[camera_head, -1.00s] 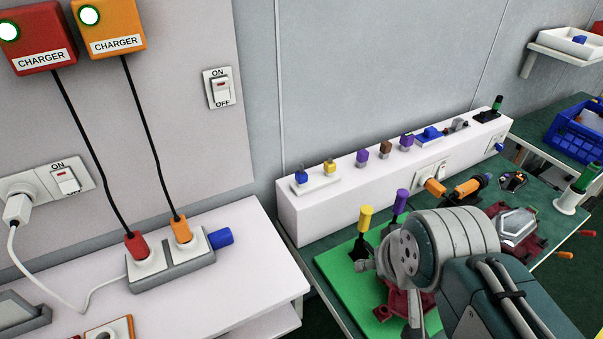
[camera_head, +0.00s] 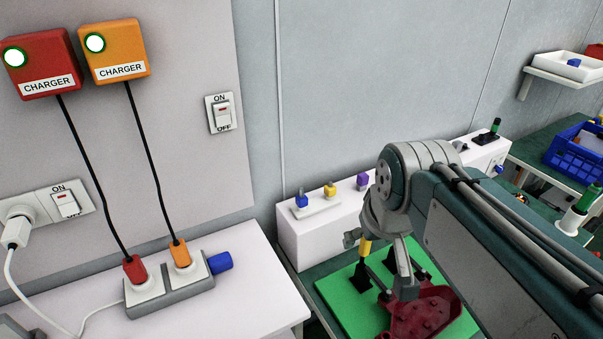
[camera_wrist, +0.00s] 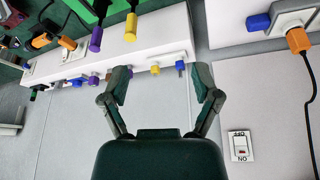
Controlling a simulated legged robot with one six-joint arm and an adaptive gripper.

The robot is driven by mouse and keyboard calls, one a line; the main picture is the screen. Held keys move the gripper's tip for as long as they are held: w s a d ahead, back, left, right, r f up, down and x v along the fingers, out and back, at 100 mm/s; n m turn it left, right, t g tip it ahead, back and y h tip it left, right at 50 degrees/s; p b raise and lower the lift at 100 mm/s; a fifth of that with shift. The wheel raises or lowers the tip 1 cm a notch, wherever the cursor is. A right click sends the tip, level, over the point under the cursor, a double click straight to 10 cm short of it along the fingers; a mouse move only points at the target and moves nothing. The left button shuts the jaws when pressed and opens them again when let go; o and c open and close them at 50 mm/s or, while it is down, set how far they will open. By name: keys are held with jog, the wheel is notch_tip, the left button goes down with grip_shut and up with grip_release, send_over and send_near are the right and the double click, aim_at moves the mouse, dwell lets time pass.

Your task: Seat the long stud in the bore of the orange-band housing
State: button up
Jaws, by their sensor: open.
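I cannot single out the long stud for certain. In the wrist view, orange cylindrical parts (camera_wrist: 40,41) lie on the bench at the upper left; whether one is the orange-band housing is unclear, and no bore shows. In the head view my arm covers that part of the bench. My gripper (camera_head: 378,264) is open and empty above the green mat (camera_head: 340,290), by the yellow-handled tool (camera_head: 365,248) and the dark red fixture (camera_head: 425,316). In the wrist view my gripper (camera_wrist: 162,76) has its fingers wide apart, with nothing between them.
A white ledge (camera_head: 300,238) carries small blue, yellow and purple pieces along the wall. A white table (camera_head: 255,300) with a grey socket block (camera_head: 170,293) stands at the left. A blue crate (camera_head: 575,150) is at the far right.

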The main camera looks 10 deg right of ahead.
jog(key=w+a+r+n+g, duration=0.1)
jog(key=w+r, duration=0.1)
jog(key=w, duration=0.6)
jog(key=n+g, duration=0.3)
jog(key=g, duration=0.1)
send_over(301, 197)
jog(key=f, duration=0.9)
jog(key=shift+w+d+f, duration=0.1)
jog(key=shift+w+f, duration=0.1)
jog(key=shift+f, duration=0.2)
jog(key=shift+w+f, duration=0.15)
jog(key=shift+f, duration=0.2)
notch_tip(301, 197, down, 10)
jog(key=shift+f, duration=0.2)
grip_shut()
